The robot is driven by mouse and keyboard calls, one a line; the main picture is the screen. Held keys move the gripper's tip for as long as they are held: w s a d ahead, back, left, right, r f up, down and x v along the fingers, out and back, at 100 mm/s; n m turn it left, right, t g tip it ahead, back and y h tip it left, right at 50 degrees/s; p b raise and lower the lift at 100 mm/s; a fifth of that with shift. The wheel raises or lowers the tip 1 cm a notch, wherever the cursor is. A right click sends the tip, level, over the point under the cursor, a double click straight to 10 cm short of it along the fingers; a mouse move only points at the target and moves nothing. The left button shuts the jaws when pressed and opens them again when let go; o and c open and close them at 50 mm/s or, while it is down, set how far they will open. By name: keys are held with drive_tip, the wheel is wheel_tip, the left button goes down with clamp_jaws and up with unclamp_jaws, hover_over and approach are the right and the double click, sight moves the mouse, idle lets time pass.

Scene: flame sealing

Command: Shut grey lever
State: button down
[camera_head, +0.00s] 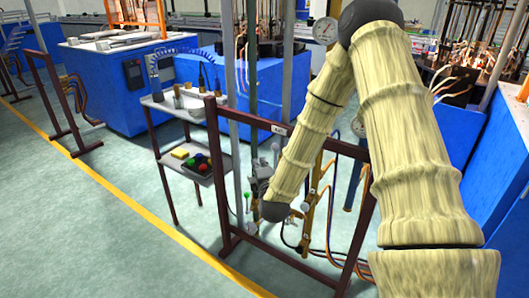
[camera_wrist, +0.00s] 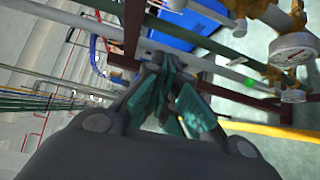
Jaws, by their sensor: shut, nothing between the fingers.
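My gripper (camera_head: 262,180) is beside the upright pipes of the brown-framed stand, largely hidden behind my wrist in the head view. In the wrist view my gripper (camera_wrist: 158,72) is shut and empty, its teal pads together close to a grey pipe (camera_wrist: 215,68). In the head view a pale grey knob on a stem (camera_head: 276,148) shows just above my gripper, and another pale knob (camera_head: 305,206) is right of my wrist. I cannot tell which of these belongs to the grey lever, or its position. A green knob (camera_head: 247,196) is left of my gripper.
The brown frame (camera_head: 226,190) surrounds the pipes closely. Brass fittings and a gauge (camera_wrist: 292,50) are at the right in the wrist view. A grey trolley (camera_head: 186,105) holds a tray (camera_head: 211,176) with coloured buttons. Open floor lies at the front left.

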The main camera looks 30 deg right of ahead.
sight(275, 158)
drive_tip(key=shift+w, duration=0.1)
drive_tip(key=w+d+p, duration=0.2)
drive_tip(key=w+d, duration=0.4)
drive_tip(key=shift+w+d+f, duration=0.2)
drive_tip(key=shift+d, duration=0.15)
idle(0.6)
drive_tip(key=shift+a+f, duration=0.1)
idle(0.6)
drive_tip(key=shift+b, duration=0.35)
